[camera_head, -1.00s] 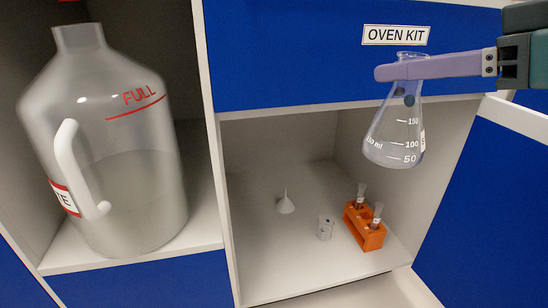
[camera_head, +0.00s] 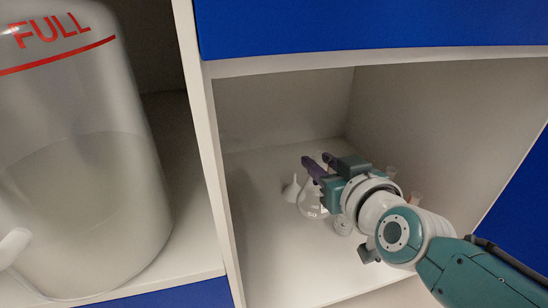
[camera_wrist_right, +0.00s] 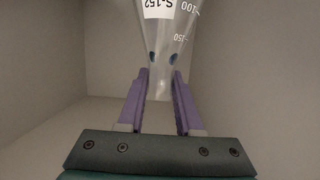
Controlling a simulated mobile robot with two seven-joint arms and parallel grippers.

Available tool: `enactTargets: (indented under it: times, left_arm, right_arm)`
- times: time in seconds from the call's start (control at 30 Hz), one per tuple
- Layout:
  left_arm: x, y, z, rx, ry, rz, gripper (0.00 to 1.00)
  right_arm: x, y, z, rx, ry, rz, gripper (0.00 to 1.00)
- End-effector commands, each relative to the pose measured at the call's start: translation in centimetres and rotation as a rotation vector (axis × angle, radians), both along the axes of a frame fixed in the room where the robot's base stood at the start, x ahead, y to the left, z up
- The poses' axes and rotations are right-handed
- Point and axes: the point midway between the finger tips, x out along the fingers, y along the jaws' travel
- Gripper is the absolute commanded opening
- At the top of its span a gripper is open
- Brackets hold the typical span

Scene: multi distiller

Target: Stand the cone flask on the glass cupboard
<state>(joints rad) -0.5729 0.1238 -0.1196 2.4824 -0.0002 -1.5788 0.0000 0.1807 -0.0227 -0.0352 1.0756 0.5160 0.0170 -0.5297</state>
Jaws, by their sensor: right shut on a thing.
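The clear cone flask (camera_head: 311,204) is inside the open white cupboard compartment (camera_head: 275,255), low over its floor. Whether its base touches the floor cannot be told. The right gripper (camera_head: 314,167) reaches in from the right, its purple fingers shut on the flask's neck and hiding part of it. In the right wrist view the flask (camera_wrist_right: 168,35) shows between the two fingers (camera_wrist_right: 160,88), with its scale marks and a white label. My left gripper is not in view.
A white funnel (camera_head: 291,187) stands just left of the flask, and a small beaker (camera_head: 343,227) just right of it. Tube tops (camera_head: 391,172) show behind my arm, which hides their rack. A large jug (camera_head: 80,170) fills the left compartment. The compartment's front floor is clear.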

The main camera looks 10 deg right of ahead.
Motion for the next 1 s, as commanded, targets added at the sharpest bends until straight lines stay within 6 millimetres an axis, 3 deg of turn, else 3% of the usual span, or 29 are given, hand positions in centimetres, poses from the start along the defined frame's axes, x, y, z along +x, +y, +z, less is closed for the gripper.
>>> enactTargets:
  times: [0.03, 0.1, 0.4, 0.77, 1.0]
  left_arm:
    - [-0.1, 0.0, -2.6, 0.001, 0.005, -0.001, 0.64]
    - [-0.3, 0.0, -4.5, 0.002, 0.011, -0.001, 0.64]
    - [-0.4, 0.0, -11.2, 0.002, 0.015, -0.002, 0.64]
    - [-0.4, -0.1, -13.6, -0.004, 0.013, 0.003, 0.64]
    - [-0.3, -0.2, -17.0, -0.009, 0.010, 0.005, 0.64]
  right_arm:
    - [0.0, 0.0, -2.7, -0.001, 0.002, 0.000, 0.00]
    - [0.0, 0.0, -4.7, -0.003, 0.000, 0.002, 0.00]
    - [0.1, -0.1, -11.8, -0.001, -0.001, 0.000, 0.00]
    - [0.1, -0.1, -14.5, -0.001, 0.000, 0.000, 0.00]
    - [0.1, -0.1, -18.0, -0.001, -0.001, -0.001, 0.00]
